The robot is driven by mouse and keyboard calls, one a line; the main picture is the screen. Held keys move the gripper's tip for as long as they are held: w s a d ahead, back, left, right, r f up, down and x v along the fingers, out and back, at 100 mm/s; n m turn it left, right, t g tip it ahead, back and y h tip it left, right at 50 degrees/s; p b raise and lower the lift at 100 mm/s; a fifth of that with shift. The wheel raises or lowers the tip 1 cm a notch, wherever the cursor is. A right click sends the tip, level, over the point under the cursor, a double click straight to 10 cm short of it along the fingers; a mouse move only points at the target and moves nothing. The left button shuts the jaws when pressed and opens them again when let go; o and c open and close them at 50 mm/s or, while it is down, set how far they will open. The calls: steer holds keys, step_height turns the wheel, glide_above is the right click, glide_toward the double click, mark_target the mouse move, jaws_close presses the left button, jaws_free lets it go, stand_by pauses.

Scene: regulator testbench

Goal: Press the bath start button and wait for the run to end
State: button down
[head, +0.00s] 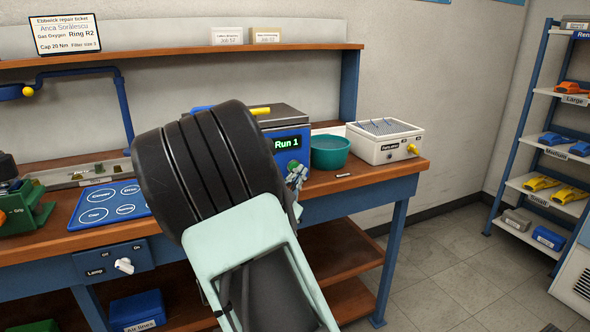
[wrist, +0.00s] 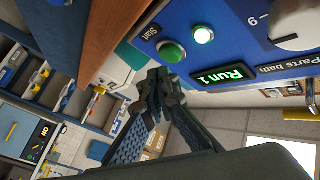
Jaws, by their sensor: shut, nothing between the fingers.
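The parts bath (head: 305,127) is a blue box on the bench with a dark lid, partly hidden behind my arm. Its green display reads "Run 1", and this display (wrist: 223,76) also shows in the wrist view. The wrist view shows the round green start button (wrist: 171,51) under the label "Start". A lit green lamp (wrist: 203,35) is beside it. My gripper (wrist: 160,78) is shut and empty, with its fingertips close to the button; I cannot tell whether they touch the panel. In the head view my gripper (head: 297,174) is at the bath's front, and the button is hidden.
A teal bowl (head: 331,151) and a white box with a yellow knob (head: 384,145) stand right of the bath. A blue mat with marked circles (head: 97,205) lies left of my arm. A white dial (wrist: 296,25) is on the bath panel. Floor at right is clear.

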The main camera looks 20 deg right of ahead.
steer(key=s, duration=0.5)
steer(key=shift+b, duration=0.3)
stand_by(0.8)
